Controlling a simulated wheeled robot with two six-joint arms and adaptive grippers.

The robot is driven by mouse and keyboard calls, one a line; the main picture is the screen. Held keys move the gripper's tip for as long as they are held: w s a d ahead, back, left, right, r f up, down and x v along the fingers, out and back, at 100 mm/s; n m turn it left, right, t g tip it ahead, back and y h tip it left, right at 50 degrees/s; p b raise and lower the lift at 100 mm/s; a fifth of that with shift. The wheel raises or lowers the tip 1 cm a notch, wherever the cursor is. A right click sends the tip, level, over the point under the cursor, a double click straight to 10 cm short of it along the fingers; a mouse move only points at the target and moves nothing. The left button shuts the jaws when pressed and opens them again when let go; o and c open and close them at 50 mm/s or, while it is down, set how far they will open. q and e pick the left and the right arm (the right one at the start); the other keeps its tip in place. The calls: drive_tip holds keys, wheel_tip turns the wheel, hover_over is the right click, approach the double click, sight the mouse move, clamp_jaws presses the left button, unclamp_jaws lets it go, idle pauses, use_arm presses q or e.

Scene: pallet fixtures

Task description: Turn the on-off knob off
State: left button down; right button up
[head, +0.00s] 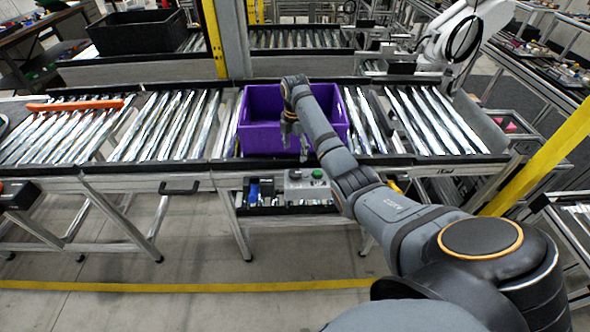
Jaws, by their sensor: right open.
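A grey control box (305,188) is mounted below the front edge of the conveyor, near the middle. On its top are a green button (318,173) and a darker knob-like part (295,174). The part is too small to tell which way it is turned. My right arm reaches in from the lower right. My right gripper (294,148) points down in front of the purple crate (256,139), above the control box and apart from it. It is open, and I see nothing held in it. My left gripper is not in view.
The purple crate stands on the roller conveyor (176,122) just behind the gripper. An orange bar (75,105) lies on the rollers at the left. A black bin (135,32) and a yellow post (214,38) stand behind. The floor in front is clear.

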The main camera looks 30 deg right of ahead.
sight(295, 172)
wheel_tip(295, 172, down, 10)
drive_tip(key=shift+f+p, duration=0.1)
drive_tip(key=shift+p, duration=0.65)
drive_tip(key=c, duration=1.2)
drive_tip(key=shift+o, duration=0.2)
drive_tip(key=m+p, duration=0.1)
drive_tip(key=m, duration=0.3)
drive_tip(key=m+p, duration=0.1)
drive_tip(key=m, duration=0.3)
drive_tip(key=shift+m, duration=0.3)
drive_tip(key=m+p, duration=0.1)
drive_tip(key=m, duration=0.8)
drive_tip(key=shift+p, duration=0.3)
drive_tip(key=shift+m, duration=0.3)
